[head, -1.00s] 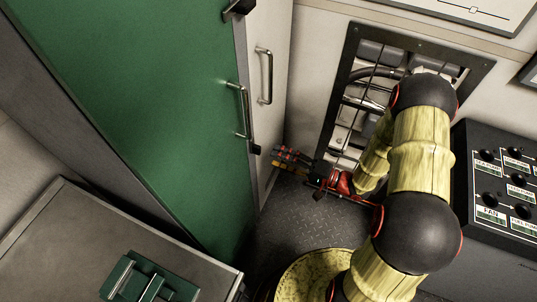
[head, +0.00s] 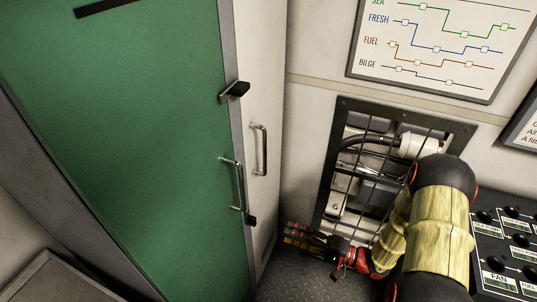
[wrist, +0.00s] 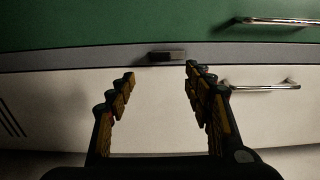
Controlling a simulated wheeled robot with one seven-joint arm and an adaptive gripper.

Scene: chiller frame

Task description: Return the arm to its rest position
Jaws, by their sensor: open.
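My gripper (head: 306,239) is low in the head view, in front of the foot of the white panel and to the right of the green door. In the wrist view my gripper (wrist: 158,82) has its two fingers spread apart with nothing between them. My arm is folded at the lower right of the head view, in front of the barred wall opening.
The green door (head: 130,130) has a metal handle (head: 238,184) and dark latches. The white panel (head: 262,60) has its own handle (head: 264,150). A barred opening (head: 328,190) lies behind my arm. A switch box (head: 490,232) stands at the right. Dark floor shows below.

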